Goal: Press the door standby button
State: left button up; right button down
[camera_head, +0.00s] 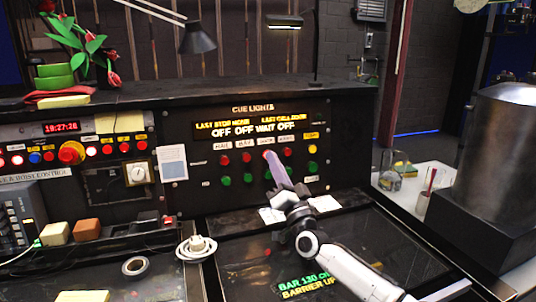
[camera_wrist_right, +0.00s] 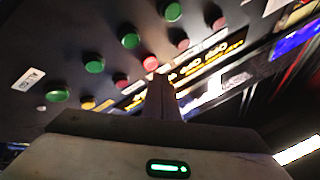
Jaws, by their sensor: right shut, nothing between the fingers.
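The cue lights panel (camera_head: 205,185) stands upright at the back of the desk. It has a row of red buttons ending in a yellow button (camera_head: 312,148), above a row of green ones. The small labels are too blurred to read surely. My right gripper (camera_head: 270,158) is shut and empty. Its tip is at the middle red button, partly covering it in the head view. The right wrist view shows that red button (camera_wrist_right: 151,62) just beyond the fingertips (camera_wrist_right: 160,80); I cannot tell whether they touch. My left gripper is not in view.
Another panel with several red, blue and orange buttons (camera_head: 70,152) stands at the left. A white ring-shaped object (camera_head: 197,248) and a tape roll (camera_head: 135,266) lie on the desk. A large metal urn (camera_head: 500,150) stands at the right. White papers (camera_head: 325,203) lie below the cue panel.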

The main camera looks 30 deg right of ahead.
jog(key=s+p, duration=0.3)
jog(key=s+a+p, duration=0.1)
jog(key=s+p, duration=0.1)
jog(key=shift+a+r, duration=0.1)
jog(key=shift+r, duration=0.25)
jog(key=shift+w, duration=0.1)
dwell(0.7)
